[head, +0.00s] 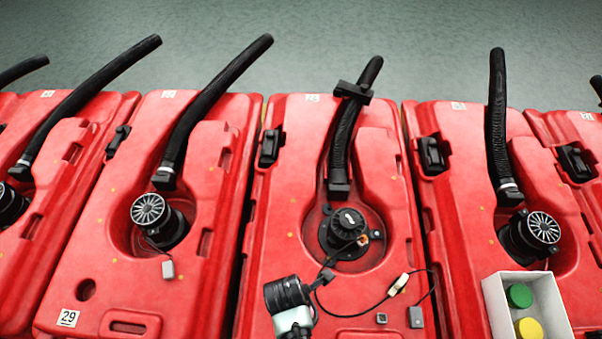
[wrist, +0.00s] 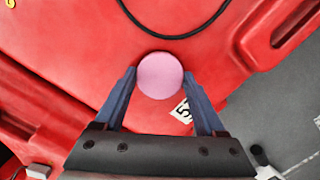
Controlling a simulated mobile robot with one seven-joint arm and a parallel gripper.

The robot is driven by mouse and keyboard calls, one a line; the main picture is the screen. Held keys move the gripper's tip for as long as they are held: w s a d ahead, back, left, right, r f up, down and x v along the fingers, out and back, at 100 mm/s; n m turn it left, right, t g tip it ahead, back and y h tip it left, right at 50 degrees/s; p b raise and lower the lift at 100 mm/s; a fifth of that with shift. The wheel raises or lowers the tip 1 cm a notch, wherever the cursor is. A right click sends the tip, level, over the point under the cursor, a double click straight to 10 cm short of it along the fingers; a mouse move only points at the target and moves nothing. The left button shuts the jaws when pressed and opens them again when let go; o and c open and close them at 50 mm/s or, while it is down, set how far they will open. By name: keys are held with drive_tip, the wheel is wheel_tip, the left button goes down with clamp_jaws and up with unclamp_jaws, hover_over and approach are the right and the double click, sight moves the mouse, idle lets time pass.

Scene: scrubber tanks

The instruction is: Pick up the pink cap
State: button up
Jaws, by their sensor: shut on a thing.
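The pink cap (wrist: 160,75) is a round, flat-faced disc between the two blue-grey fingers of my gripper (wrist: 160,78) in the wrist view. My gripper is shut on it, with a finger at each side. The red tank top lies behind the cap; I cannot tell how far the cap is from it. I cannot make out the pink cap in the head view.
A white box (head: 488,297) at the lower right holds a green cap (head: 519,295) and a yellow cap (head: 529,329). Red tanks (head: 290,215) stand side by side, with black hoses (head: 215,95), motors (head: 343,229) and a loose cable (head: 360,314) on top.

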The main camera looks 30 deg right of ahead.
drive_tip(key=c, duration=0.4)
drive_tip(key=shift+o, duration=0.2)
wheel_tip(320, 180, up, 10)
drive_tip(key=p, duration=0.6)
drive_tip(key=shift+r, duration=0.2)
drive_tip(key=shift+r+p, duration=1)
drive_tip(key=shift+p, duration=0.3)
drive_tip(key=shift+r+p, duration=2.35)
drive_tip(key=shift+p, duration=0.55)
